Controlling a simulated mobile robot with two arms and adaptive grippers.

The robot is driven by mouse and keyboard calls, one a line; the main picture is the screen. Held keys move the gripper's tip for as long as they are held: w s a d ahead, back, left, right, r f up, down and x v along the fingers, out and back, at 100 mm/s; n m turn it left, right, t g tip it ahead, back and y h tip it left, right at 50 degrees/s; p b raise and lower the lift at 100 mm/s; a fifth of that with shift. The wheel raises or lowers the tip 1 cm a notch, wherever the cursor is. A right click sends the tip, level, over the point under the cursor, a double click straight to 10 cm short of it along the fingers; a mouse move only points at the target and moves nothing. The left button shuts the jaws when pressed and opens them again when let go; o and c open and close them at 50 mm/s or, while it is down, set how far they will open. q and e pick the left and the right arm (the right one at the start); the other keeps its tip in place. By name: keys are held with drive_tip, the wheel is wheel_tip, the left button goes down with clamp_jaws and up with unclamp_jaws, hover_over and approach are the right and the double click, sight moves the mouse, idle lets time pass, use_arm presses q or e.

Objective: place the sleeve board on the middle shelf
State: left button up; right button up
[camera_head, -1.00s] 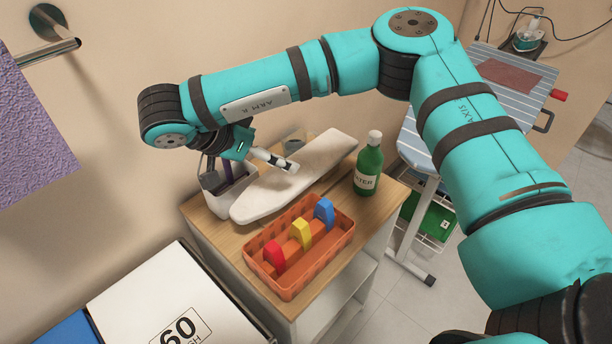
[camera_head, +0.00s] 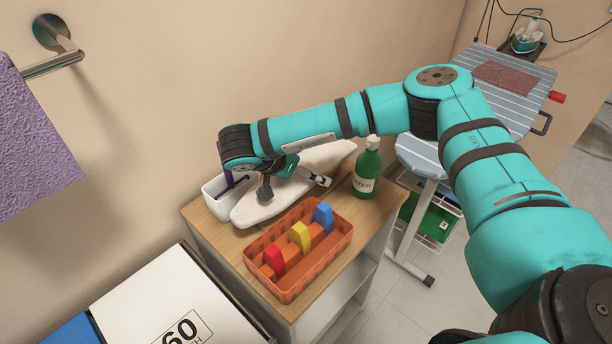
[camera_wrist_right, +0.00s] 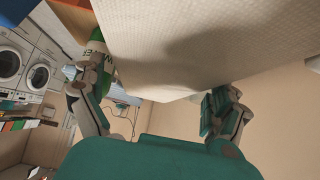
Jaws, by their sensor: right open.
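The sleeve board (camera_head: 322,157) is a long, pale padded board lying on top of the wooden cabinet (camera_head: 230,238), slanting toward the back right. My right gripper (camera_head: 291,184) is open just above the board, near its left half, with its fingers spread. In the right wrist view the board's pale, textured surface (camera_wrist_right: 200,45) fills the top, and the open fingers (camera_wrist_right: 158,105) stand to either side of its lower edge. I cannot tell whether they touch it. An open shelf (camera_head: 345,287) shows in the cabinet's right side below the top. My left gripper is not in view.
An orange basket (camera_head: 296,286) with red, yellow and blue items stands at the cabinet's front. A green bottle (camera_head: 367,172) stands close to the board's right end. A white container (camera_head: 218,200) is behind the board's left end. An ironing board (camera_head: 425,158) stands at right.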

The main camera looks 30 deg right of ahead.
drive_tip(key=shift+r, duration=0.1)
drive_tip(key=c, duration=1.5)
drive_tip(key=shift+w+r, duration=0.1)
wheel_tip(320, 180, up, 9)
drive_tip(key=shift+r+b, duration=0.1)
drive_tip(key=shift+b, duration=0.4)
wheel_tip(320, 180, up, 15)
drive_tip(key=p, duration=0.8)
drive_tip(key=s+a+f+n+t+y+b, duration=0.4)
drive_tip(key=s+a+f+n+t+y, duration=0.1)
drive_tip(key=s+n, duration=0.5)
wheel_tip(320, 180, down, 3)
drive_tip(key=shift+s+a+f+n+t+y, duration=0.1)
drive_tip(key=shift+s+a+n+t+y, duration=0.3)
drive_tip(key=shift+s+a, duration=0.65)
drive_tip(key=shift+w+a+f, duration=0.1)
drive_tip(key=shift+w+a, duration=0.05)
drive_tip(key=shift+a, duration=0.1)
